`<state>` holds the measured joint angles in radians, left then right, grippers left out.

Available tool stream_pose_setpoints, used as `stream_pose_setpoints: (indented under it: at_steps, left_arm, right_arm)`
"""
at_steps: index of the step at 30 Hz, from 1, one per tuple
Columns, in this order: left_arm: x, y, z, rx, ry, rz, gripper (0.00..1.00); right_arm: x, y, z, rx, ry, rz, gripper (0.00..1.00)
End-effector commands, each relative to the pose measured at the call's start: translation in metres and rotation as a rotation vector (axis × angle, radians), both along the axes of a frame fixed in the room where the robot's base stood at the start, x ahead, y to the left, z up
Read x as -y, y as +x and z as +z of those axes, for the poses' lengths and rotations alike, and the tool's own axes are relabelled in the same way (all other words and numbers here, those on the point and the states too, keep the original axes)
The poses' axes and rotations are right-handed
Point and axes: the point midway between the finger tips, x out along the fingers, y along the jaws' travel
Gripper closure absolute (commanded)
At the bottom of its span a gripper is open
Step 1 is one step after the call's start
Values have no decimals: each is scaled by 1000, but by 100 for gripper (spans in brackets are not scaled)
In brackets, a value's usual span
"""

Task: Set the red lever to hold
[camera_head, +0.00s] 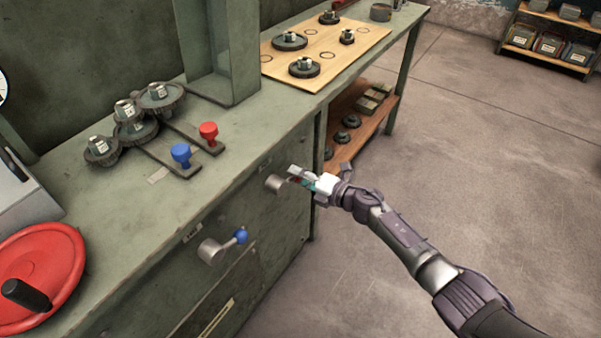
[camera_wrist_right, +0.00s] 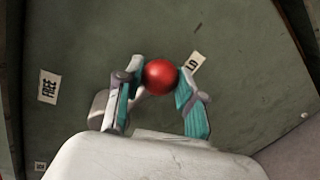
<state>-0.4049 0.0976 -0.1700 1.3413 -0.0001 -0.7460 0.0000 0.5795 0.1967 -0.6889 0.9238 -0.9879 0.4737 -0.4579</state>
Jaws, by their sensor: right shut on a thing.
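The red lever's ball knob (camera_wrist_right: 160,76) sits between the two fingers of my right gripper (camera_wrist_right: 158,97), which is shut on it. In the head view my right gripper (camera_head: 303,178) is at the bench's front panel and hides most of the red lever. The lever's metal hub (camera_head: 275,184) shows just left of the fingers. In the wrist view a tag reading FREE (camera_wrist_right: 48,87) is at the left. A partly hidden tag, its visible letters looking like "LD" (camera_wrist_right: 194,64), is just beyond the ball at upper right. My left gripper is not in view.
A blue-knobbed lever (camera_head: 240,237) is on the same panel, nearer. On the green bench top (camera_head: 150,215) are red and blue knobs (camera_head: 208,131), gears (camera_head: 136,130) and a red handwheel (camera_head: 42,270). Open floor (camera_head: 450,140) lies to the right.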

Motion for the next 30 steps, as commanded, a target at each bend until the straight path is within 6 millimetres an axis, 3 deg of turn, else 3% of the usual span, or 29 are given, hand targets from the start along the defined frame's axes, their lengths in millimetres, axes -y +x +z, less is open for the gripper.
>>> stream_pose_setpoints:
  at_steps: [19,20,21,24,30]
  left_arm:
    - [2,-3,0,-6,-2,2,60]
    - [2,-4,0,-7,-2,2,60]
    - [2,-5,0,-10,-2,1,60]
    - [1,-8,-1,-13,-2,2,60]
    - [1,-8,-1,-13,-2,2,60]
  right_arm:
    - [0,-1,-6,-45,30,-1,100]
    - [0,-1,-6,-45,30,-1,60]
    - [0,-2,-6,-45,30,-1,54]
    - [0,-1,-5,-44,29,-1,37]
    - [-1,-1,-5,-43,29,0,37]
